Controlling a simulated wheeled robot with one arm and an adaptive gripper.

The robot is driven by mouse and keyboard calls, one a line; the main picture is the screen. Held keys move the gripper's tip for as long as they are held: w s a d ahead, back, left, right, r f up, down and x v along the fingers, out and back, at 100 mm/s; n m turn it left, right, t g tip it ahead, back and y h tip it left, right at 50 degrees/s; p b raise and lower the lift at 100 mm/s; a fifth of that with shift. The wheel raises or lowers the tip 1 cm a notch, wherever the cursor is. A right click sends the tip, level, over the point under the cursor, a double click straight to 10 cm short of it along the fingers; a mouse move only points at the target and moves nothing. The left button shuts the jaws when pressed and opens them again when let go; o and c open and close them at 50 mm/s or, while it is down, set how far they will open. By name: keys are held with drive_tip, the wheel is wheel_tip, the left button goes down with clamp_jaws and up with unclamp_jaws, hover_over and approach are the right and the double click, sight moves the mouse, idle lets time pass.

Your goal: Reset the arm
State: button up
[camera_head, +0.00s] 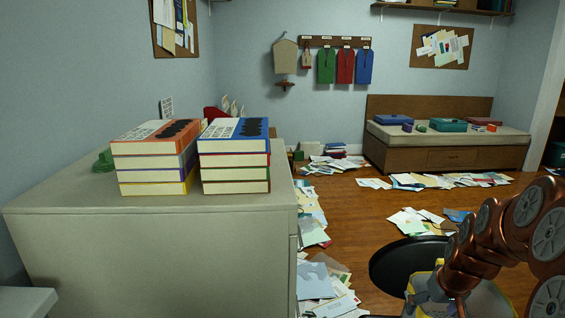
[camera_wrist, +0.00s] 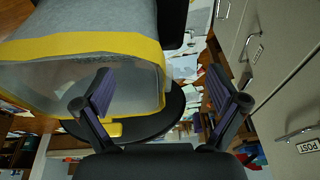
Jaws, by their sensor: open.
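My copper-coloured arm reaches in at the lower right of the head view and bends down toward the floor. In the wrist view my gripper (camera_wrist: 160,75) is open, its two dark fingers wide apart with nothing between them. A grey container with a yellow rim (camera_wrist: 85,42) fills the upper left of the wrist view, close to the left finger. I cannot tell whether they touch. Part of something yellow and grey shows beside my arm in the head view, mostly hidden by the arm.
A grey cabinet (camera_head: 150,255) carries two stacks of books (camera_head: 233,172) on the left. A black round disc (camera_head: 395,265) stands beside my arm. Papers (camera_head: 325,285) litter the wooden floor. A bench (camera_head: 445,157) stands at the back. Some floor in the middle is bare.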

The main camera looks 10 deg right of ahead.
drive_tip(key=s+a+r+n+g, duration=0.1)
drive_tip(key=s+a, duration=0.2)
drive_tip(key=a, duration=0.3)
drive_tip(key=s+a+g+y, duration=0.1)
drive_tip(key=s+a, duration=0.2)
drive_tip(key=a, duration=0.3)
drive_tip(key=s+a+r+n+g, duration=0.1)
drive_tip(key=s+a, duration=0.2)
drive_tip(key=a, duration=0.3)
drive_tip(key=s+a+r+n+g, duration=0.15)
drive_tip(key=s+a, duration=0.25)
drive_tip(key=s, duration=0.4)
drive_tip(key=s+a+m+g, duration=0.1)
drive_tip(key=s+a+g, duration=0.1)
drive_tip(key=s+a, duration=0.35)
wheel_tip(320, 180, up, 18)
drive_tip(key=d+t+p, duration=0.1)
drive_tip(key=p, duration=1.6)
drive_tip(key=shift+s+d+r+h, duration=0.15)
drive_tip(key=shift+s+d+h, duration=0.2)
drive_tip(key=shift+s+h, duration=0.05)
drive_tip(key=shift+d+t, duration=0.1)
drive_tip(key=shift+t, duration=0.15)
